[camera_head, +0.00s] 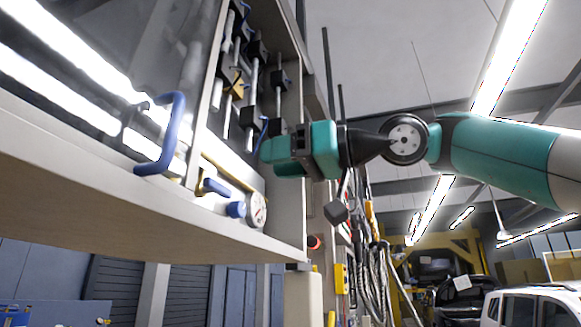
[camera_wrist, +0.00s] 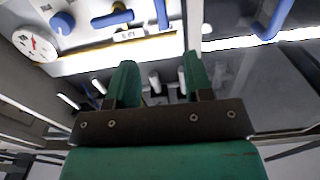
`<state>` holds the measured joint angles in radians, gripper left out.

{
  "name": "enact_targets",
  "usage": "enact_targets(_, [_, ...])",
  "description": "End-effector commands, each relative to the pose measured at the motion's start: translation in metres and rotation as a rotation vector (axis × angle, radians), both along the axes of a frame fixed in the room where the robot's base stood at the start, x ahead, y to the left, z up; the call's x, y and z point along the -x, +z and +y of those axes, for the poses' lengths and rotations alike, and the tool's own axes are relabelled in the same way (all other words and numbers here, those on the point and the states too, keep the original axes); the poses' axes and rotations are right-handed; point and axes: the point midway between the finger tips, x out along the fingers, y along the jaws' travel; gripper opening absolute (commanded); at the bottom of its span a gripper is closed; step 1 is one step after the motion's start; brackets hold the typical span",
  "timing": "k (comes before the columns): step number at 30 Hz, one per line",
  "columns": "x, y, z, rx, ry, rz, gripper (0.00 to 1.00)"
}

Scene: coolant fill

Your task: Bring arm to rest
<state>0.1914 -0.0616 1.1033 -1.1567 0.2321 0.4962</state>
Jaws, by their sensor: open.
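My arm comes in from the right in the head view, teal and black, raised beside the machine cabinet. My gripper (camera_head: 270,150) points left toward the cabinet's open side. In the wrist view my gripper (camera_wrist: 158,78) shows two green fingers spread apart with nothing between them. Whether the fingers touch any part of the cabinet cannot be told from the head view.
The gauge also shows in the wrist view (camera_wrist: 36,46). Rods and black clamps (camera_head: 254,90) stand close behind my gripper. Cables (camera_head: 375,270) hang beyond the cabinet. A white vehicle (camera_head: 530,305) stands lower right.

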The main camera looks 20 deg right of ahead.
Motion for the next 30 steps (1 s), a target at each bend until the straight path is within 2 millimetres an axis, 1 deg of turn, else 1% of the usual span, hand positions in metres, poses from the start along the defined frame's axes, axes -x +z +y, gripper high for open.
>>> enact_targets(2, [0.004, 0.0, -0.007, -0.001, -0.004, -0.001, 0.47])
enact_targets(6, [0.01, 0.0, -0.012, 0.0, 0.0, 0.001, 0.47])
enact_targets(25, [0.01, -0.001, -0.012, 0.0, 0.001, 0.004, 0.47])
enact_targets(26, [0.009, -0.004, -0.012, 0.0, 0.0, 0.009, 0.47])
enact_targets(28, [0.004, -0.018, -0.011, -0.001, -0.009, 0.035, 0.47])
enact_targets(29, [0.001, -0.029, -0.01, 0.001, -0.013, 0.055, 0.47])
enact_targets(30, [-0.005, -0.048, -0.009, 0.003, -0.024, 0.091, 0.47])
